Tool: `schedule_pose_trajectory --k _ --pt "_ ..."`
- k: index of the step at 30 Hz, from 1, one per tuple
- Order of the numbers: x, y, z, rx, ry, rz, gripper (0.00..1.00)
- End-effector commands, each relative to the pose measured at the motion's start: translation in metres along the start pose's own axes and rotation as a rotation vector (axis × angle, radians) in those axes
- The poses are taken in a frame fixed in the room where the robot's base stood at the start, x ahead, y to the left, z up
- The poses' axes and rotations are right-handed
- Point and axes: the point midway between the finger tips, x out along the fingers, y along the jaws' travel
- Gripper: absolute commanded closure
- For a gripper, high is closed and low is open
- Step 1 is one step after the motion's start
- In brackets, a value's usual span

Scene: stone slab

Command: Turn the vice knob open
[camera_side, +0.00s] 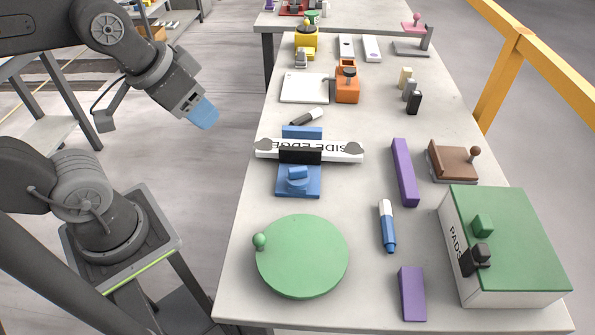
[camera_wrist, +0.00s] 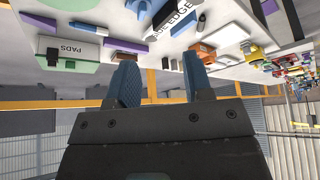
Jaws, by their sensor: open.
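The blue vice (camera_side: 298,188) stands on the slab left of centre, with its blue knob (camera_side: 297,174) on the near side. A white bar marked SIDE EDGE (camera_side: 335,150) lies across it between the black jaw (camera_side: 300,155) and the blue back part (camera_side: 302,132); I cannot tell if the jaws press on it. The bar also shows upside down in the wrist view (camera_wrist: 176,22). My gripper (camera_side: 203,113) is off the slab's left side, up in the air and apart from the vice. Its blue fingers are spread and empty in the wrist view (camera_wrist: 160,78).
A green disc (camera_side: 302,256) with a small knob lies in front of the vice. A dark marker (camera_side: 306,117) and an orange block (camera_side: 347,90) are behind it. Purple bars, a blue marker (camera_side: 388,228) and the green-topped PADS box (camera_side: 510,240) are to the right.

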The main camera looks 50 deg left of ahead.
Motion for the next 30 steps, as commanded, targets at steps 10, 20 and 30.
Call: schedule_pose_trajectory --k 10,20,30 --pt "0.029 0.015 -0.053 0.188 -0.190 0.035 0.57" --pt "0.103 0.044 -0.103 0.431 -0.413 0.102 0.57" --pt "0.137 0.054 -0.109 0.508 -0.482 0.128 0.57"
